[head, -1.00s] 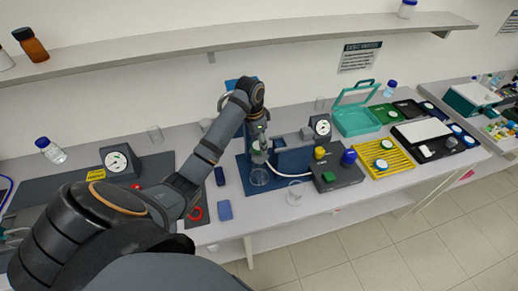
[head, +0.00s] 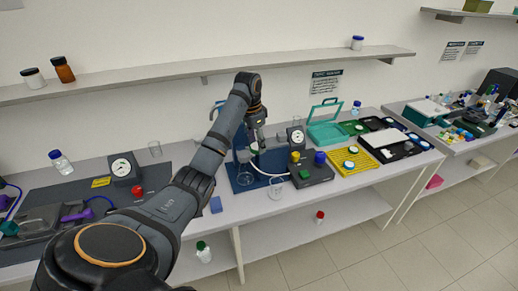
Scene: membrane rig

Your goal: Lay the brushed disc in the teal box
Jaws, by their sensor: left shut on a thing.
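The teal box (head: 327,134) stands towards the back of the bench, right of centre, with its lid (head: 323,110) raised. My left gripper (head: 258,143) is over the blue-based rig (head: 240,183), left of the teal box and apart from it. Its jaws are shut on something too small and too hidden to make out. I cannot tell whether this is the brushed disc. Round pieces with white tops sit on the yellow rack, one of them a disc (head: 349,165); which one is brushed cannot be told. My right gripper is not in view.
A dark block with coloured knobs (head: 312,172) and a gauge (head: 296,136) stand between the rig and the teal box. A glass beaker (head: 276,190) is near the front edge. The yellow rack (head: 368,160) and dark trays lie to the right. A shelf (head: 200,73) runs above.

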